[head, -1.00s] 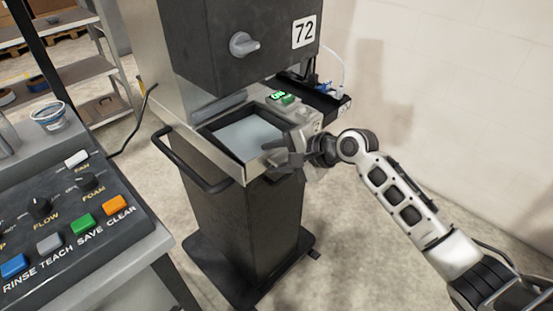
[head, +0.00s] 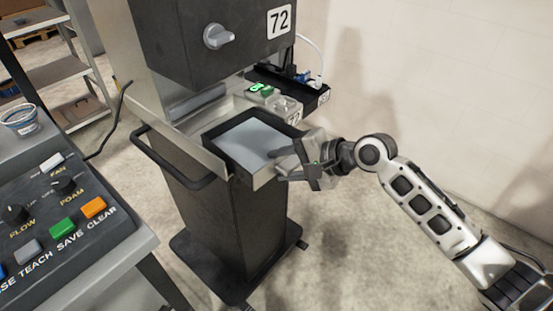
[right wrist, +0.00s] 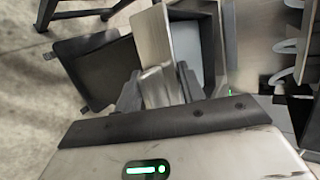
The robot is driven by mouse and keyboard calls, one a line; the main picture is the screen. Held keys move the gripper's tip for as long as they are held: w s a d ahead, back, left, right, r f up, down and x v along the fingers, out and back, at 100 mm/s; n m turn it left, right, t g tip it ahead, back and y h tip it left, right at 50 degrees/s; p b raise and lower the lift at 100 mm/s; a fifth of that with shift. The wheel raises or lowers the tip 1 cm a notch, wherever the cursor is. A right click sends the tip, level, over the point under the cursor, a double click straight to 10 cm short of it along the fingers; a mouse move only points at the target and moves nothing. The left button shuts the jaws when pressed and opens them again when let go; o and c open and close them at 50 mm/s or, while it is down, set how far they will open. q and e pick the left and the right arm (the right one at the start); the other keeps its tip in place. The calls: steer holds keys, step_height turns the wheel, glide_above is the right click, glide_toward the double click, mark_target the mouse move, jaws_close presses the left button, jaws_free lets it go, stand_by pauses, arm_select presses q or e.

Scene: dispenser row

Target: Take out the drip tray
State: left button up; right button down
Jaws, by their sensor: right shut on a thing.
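The drip tray (head: 248,140) is a shallow rectangular tray with dark walls and a grey-blue floor. It sticks partly out of the dispenser (head: 190,45) marked 72, below the dark upper box. My right gripper (head: 284,163) is shut on the tray's front edge at its right part. In the right wrist view, the tray's metal front plate (right wrist: 153,45) runs between the two fingers of my right gripper (right wrist: 160,88). The fingertips are partly hidden by the plate. My left gripper is in neither view.
A control panel (head: 60,215) with knobs and coloured buttons stands at the left front. A bar handle (head: 180,172) sticks out on the dispenser's left side. A shelf rack (head: 60,75) stands behind left. Open floor (head: 350,260) lies in front and right of the dispenser.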

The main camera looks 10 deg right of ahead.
arm_select(q)
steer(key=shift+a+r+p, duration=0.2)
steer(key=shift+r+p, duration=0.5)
steer(key=shift+p, duration=0.65)
arm_select(e)
steer(key=s+d, duration=0.8)
steer(key=s, duration=0.2)
steer(key=shift+s+d, duration=0.15)
steer(key=shift+s, duration=0.15)
steer(key=shift+f, duration=0.15)
